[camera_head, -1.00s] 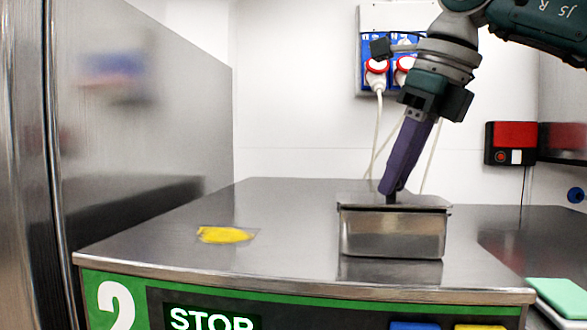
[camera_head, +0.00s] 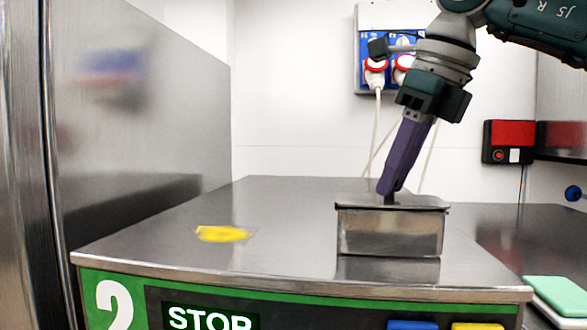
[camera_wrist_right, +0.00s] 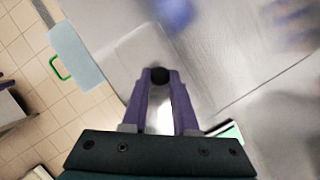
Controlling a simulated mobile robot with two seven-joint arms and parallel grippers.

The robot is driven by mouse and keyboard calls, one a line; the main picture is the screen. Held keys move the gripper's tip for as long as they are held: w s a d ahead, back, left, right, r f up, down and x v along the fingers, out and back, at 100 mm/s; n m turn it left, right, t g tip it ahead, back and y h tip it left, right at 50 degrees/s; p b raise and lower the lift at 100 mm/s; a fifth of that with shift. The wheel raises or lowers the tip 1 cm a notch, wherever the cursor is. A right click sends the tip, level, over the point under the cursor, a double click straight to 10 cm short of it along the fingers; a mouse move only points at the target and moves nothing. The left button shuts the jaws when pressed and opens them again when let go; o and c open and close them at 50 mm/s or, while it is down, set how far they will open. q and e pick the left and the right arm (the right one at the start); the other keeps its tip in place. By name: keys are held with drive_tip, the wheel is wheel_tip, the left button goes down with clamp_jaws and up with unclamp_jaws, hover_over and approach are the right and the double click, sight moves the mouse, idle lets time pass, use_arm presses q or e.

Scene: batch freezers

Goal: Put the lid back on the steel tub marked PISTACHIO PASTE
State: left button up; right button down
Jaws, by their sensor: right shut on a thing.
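The steel tub (camera_head: 390,235) stands upright on the steel top of the machine, right of its middle. No marking can be read on the side that shows. The lid (camera_head: 420,202) lies over the tub's mouth; I cannot tell whether it is fully seated. My right gripper (camera_head: 388,193) comes down from above, tilted, and is shut on the lid's dark knob. In the right wrist view the purple fingers (camera_wrist_right: 160,85) close around the round black knob (camera_wrist_right: 159,75), with the pale lid blurred beneath. My left gripper is not in view.
A yellow smear (camera_head: 222,234) lies on the machine top (camera_head: 290,205) to the left of the tub. A tall steel panel (camera_head: 150,120) stands at the left. Wall sockets with cables (camera_head: 377,80) are behind the arm. A green-topped block (camera_head: 557,293) is at the lower right.

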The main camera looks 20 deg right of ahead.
idle(0.8)
drive_tip(key=c, duration=0.6)
unclamp_jaws()
drive_tip(key=shift+o, duration=0.3)
drive_tip(key=o, duration=0.4)
drive_tip(key=shift+r+p, duration=3.25)
drive_tip(key=shift+r, duration=0.25)
drive_tip(key=shift+c, duration=0.2)
